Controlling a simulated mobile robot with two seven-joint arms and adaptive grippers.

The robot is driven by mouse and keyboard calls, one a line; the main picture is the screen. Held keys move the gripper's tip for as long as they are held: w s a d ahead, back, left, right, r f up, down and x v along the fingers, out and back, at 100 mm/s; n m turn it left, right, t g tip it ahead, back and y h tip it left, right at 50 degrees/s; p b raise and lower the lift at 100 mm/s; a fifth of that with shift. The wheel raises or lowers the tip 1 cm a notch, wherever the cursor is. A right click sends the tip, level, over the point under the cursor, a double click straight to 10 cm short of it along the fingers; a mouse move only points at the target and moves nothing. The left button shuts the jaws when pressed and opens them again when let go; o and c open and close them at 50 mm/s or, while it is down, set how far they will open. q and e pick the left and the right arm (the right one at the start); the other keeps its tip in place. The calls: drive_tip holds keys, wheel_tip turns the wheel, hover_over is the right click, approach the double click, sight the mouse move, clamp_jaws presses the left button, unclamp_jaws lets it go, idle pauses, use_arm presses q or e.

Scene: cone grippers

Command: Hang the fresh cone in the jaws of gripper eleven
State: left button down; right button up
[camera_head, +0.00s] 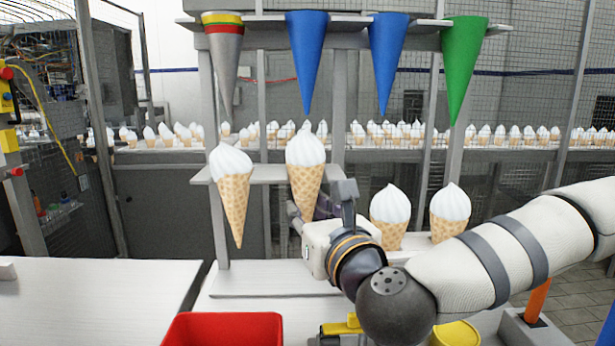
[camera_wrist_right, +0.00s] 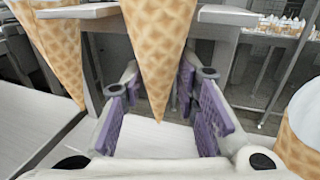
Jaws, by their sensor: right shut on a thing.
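The fresh cone (camera_head: 305,183), a waffle cone with a white swirl, is upright by the right end of the short middle shelf. My right gripper (camera_head: 318,207) is shut on its lower part; the fingers are partly hidden behind the wrist. In the right wrist view, the cone (camera_wrist_right: 160,50) hangs point down between the purple finger pads (camera_wrist_right: 162,100). Another waffle cone (camera_head: 236,205) hangs to its left in the middle shelf (camera_head: 268,174). No number or label for gripper eleven is readable. My left gripper is not in view.
Grey, blue and green cones, including the green one (camera_head: 463,60), hang from the top shelf (camera_head: 350,25). Two more waffle cones, one here (camera_head: 450,222), stand lower right. A red bin (camera_head: 222,330) is at the front. The left table (camera_head: 95,300) is mostly clear.

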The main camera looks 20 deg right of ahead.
drive_tip(key=shift+s, duration=0.1)
